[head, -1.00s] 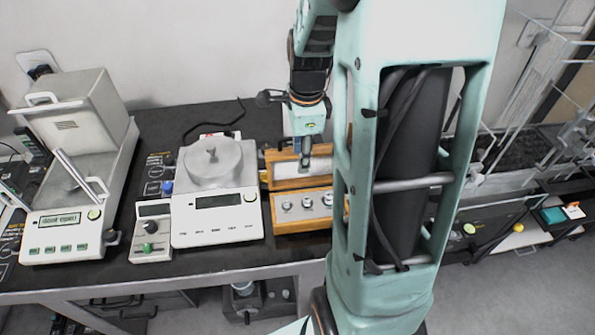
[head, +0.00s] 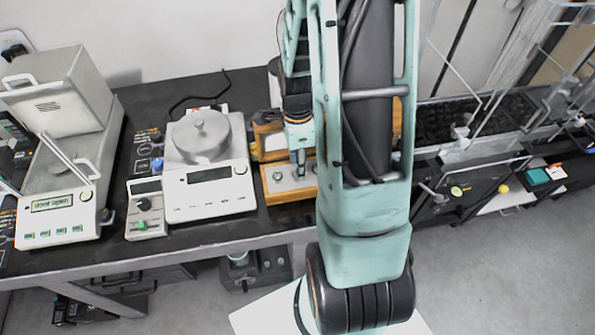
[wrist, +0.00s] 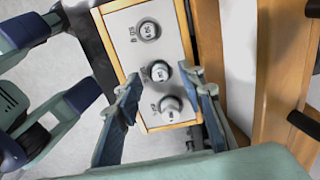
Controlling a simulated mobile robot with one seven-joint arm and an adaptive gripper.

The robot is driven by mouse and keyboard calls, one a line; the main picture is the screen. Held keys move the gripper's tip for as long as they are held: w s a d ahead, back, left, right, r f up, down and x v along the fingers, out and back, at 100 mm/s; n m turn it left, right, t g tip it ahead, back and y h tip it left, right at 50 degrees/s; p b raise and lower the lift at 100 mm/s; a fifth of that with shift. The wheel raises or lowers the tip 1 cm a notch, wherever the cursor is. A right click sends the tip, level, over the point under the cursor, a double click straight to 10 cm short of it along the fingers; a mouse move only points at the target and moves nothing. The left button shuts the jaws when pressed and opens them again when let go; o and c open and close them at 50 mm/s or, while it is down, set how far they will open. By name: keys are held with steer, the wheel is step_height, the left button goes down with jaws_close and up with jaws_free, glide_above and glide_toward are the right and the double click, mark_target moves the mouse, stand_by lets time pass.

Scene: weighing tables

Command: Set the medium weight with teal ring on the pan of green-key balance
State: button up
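The wooden weight box (head: 290,193) holds three metal weights in a row, also seen in the wrist view (wrist: 122,49). My gripper (wrist: 162,78) is open, one finger on each side of that weight, with no clear contact. In the head view my gripper (head: 301,168) is low over the box and hides its middle. The balance with green keys (head: 55,218) stands at the far left; its pan is partly hidden by its frame.
A second balance (head: 208,198) with a grey lidded pan (head: 202,138) stands between the box and the green-key balance. A small control unit (head: 146,210) with a knob sits beside it. The box's wooden lid (head: 272,143) stands open behind the weights.

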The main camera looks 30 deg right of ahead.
steer(key=shift+f, duration=0.7)
steer(key=shift+c, duration=0.2)
jaws_close()
steer(key=shift+r, duration=0.15)
